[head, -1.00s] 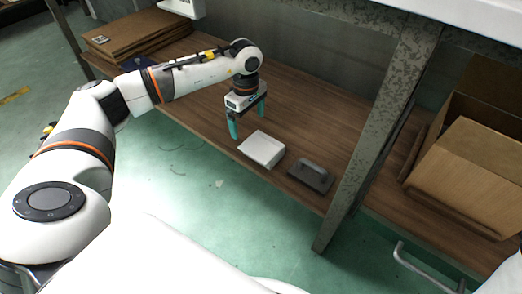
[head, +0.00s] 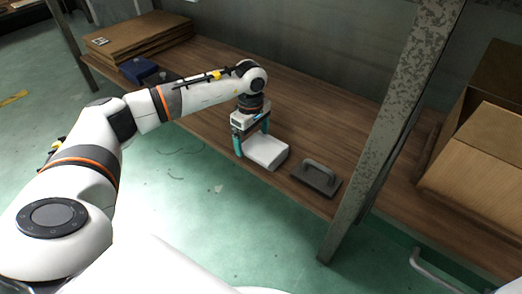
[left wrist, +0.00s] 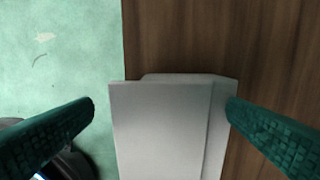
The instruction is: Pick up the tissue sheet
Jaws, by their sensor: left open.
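A flat white block-like thing, which I take to be the tissue sheet (head: 267,153), lies on the wooden shelf near its front edge. In the left wrist view the pale sheet (left wrist: 160,130) fills the lower middle, with a thin raised strip along its right side. My left gripper (head: 251,144) is open just over its far left end in the head view. In the left wrist view the two teal fingers of the gripper (left wrist: 161,104) stand apart on either side of the sheet, the right finger overlapping its right edge. Contact cannot be told. My right gripper is not in view.
A dark grey block with a handle (head: 316,178) lies right of the sheet. A metal post (head: 385,130) stands further right, before a cardboard box (head: 485,150). Flat cardboard (head: 135,45) and a blue item (head: 138,70) lie at the far left. The shelf behind the sheet is clear.

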